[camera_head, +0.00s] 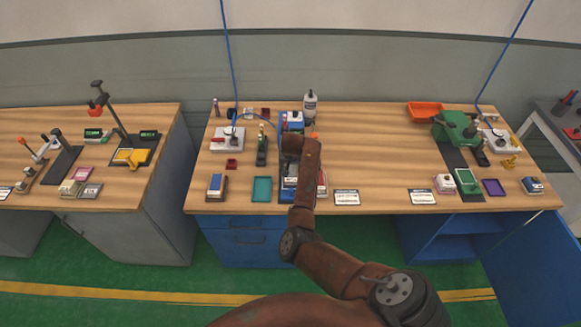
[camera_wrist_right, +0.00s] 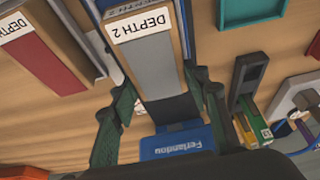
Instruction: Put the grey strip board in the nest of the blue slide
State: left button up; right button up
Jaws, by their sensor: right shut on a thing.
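The grey strip board (camera_wrist_right: 153,62) is wooden, with a grey strip and a white "DEPTH 2" label. In the right wrist view my right gripper (camera_wrist_right: 166,88) is shut on it, a finger on each side. Blue parts of the slide (camera_wrist_right: 186,22) show beside and beyond the board's far end. I cannot tell whether the board rests in the nest or hangs just above it. In the head view the blue slide (camera_head: 284,194) is at the table's front edge, mostly behind my right arm, and the right gripper (camera_head: 290,172) is largely hidden there. My left gripper is out of view.
A red strip board (camera_wrist_right: 45,48) lies beside the slide. A teal tray (camera_head: 262,189) stands to its left. A blue block marked "Ferlandou" (camera_wrist_right: 178,142) and a white bottle (camera_head: 310,103) are behind. The table middle, right of a label card (camera_head: 346,197), is mostly clear.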

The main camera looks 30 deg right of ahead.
aim_at(291, 175)
jog(key=o, duration=1.2)
jog(key=shift+f, duration=0.1)
jog(key=shift+r, duration=0.25)
jog(key=v, duration=1.2)
